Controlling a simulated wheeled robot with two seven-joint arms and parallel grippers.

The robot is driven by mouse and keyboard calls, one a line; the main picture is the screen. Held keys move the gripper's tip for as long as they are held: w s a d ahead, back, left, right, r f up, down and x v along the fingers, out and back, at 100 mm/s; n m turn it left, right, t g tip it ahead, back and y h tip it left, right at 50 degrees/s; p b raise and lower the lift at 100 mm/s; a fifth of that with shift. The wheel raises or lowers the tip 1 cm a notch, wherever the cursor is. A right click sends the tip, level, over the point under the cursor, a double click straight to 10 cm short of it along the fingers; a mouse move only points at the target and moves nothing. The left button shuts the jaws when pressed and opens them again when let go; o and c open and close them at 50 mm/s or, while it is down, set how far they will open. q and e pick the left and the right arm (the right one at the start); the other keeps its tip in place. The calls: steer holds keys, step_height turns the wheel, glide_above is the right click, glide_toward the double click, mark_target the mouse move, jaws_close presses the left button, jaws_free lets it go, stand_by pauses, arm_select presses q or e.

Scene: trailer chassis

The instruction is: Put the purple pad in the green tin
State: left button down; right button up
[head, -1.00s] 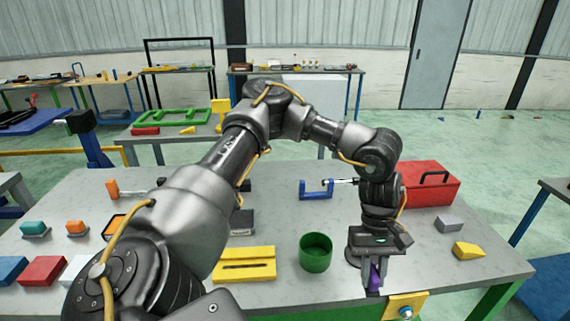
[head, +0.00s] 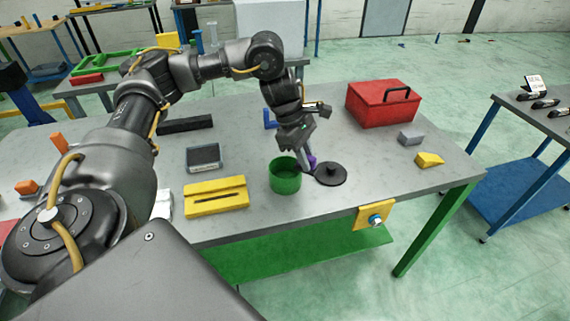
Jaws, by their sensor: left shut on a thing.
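The green tin (head: 285,178) stands open at the top on the grey table, right of the yellow slotted block. My left gripper (head: 309,160) points down just right of the tin's rim and is shut on the purple pad (head: 312,160). Only a small part of the pad shows between the fingers. The pad is close to the tin's right edge, outside its opening in this view; its exact height above the table is hard to tell. My right gripper is not in view.
A black round disc with a knob (head: 331,174) lies just right of the gripper. A yellow slotted block (head: 216,196) is left of the tin. A red toolbox (head: 383,104), a grey block (head: 411,137) and a yellow wedge (head: 429,159) stand further right.

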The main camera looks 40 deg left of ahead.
arm_select(q)
steer(key=a+n+t, duration=0.2)
steer(key=a+n, duration=0.3)
steer(key=a, duration=0.2)
steer(key=b, duration=0.2)
glide_above(285, 172)
steer(key=s+d, duration=0.3)
steer(key=shift+g, duration=0.3)
step_height(285, 172, down, 5)
steer(key=shift+a+f, duration=0.15)
steer(key=shift+f, duration=0.05)
steer(key=shift+f+b, duration=0.4)
steer(key=shift+f, duration=1.65)
steer(key=shift+f+y, duration=0.3)
steer(key=shift+f, duration=0.1)
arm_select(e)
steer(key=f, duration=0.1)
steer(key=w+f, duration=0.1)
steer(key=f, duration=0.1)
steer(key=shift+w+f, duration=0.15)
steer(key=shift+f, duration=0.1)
arm_select(q)
steer(key=shift+f, duration=0.15)
steer(key=c, duration=1.3)
jaws_free()
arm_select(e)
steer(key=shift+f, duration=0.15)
